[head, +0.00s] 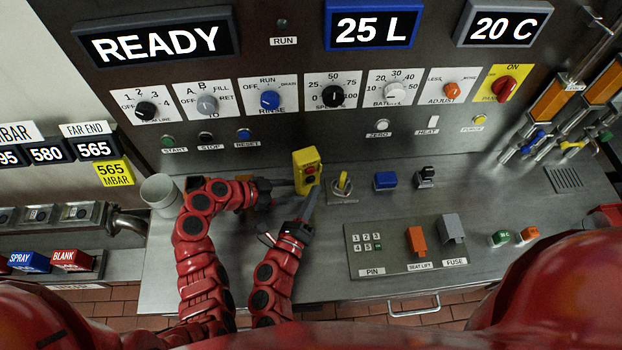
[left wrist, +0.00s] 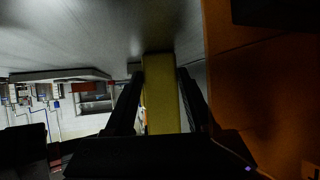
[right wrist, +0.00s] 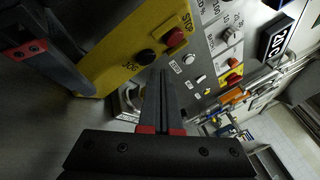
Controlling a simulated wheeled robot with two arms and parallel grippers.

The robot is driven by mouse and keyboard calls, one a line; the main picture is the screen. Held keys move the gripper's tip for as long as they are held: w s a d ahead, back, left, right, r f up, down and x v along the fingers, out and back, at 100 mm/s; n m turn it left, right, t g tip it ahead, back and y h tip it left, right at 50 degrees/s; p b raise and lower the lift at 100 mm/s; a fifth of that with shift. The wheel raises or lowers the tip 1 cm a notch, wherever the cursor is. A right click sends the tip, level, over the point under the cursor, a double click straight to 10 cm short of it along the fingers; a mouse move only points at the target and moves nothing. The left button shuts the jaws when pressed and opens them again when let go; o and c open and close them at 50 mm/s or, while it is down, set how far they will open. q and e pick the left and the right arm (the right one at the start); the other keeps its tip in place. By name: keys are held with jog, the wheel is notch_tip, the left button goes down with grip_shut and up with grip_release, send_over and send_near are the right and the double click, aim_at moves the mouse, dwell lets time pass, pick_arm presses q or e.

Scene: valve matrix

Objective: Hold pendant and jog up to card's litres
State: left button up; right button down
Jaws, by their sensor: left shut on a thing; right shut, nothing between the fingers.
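The yellow pendant (head: 306,170) stands upright above the counter, with a red button and a black button on its face. In the right wrist view the pendant (right wrist: 125,45) shows the red STOP button (right wrist: 175,38) and the black JOG button (right wrist: 146,56). My left gripper (head: 298,187) is shut on the pendant from the left; the left wrist view shows the yellow body (left wrist: 160,95) between its fingers. My right gripper (head: 314,194) is shut and empty, its tips just below the pendant's face. The litre display (head: 371,25) reads 25 L. A yellow card (head: 114,173) reads 565 MBAR; I see no litres on it.
A panel of knobs, with READY (head: 155,43) and 20 C (head: 503,24) displays, rises behind. A yellow-handled switch (head: 343,184) and a blue button block (head: 385,181) stand right of the pendant. A grey cup (head: 161,193) is at left.

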jog(key=shift+w, duration=0.1)
dwell(0.6)
jog(key=shift+w+a, duration=0.15)
jog(key=shift+w, duration=0.15)
jog(key=shift+w+a, duration=0.15)
jog(key=shift+w, duration=0.3)
dwell(0.6)
jog(key=shift+s, duration=0.1)
dwell(2.3)
jog(key=shift+s+d, duration=0.3)
jog(key=shift+s, duration=0.45)
jog(key=shift+s, duration=0.1)
jog(key=shift+s+d, duration=0.25)
jog(key=shift+s, duration=0.5)
jog(key=shift+s+d, duration=0.2)
jog(key=shift+s, duration=0.6)
jog(key=shift+s+d, duration=0.25)
jog(key=shift+s, duration=0.5)
dwell(0.4)
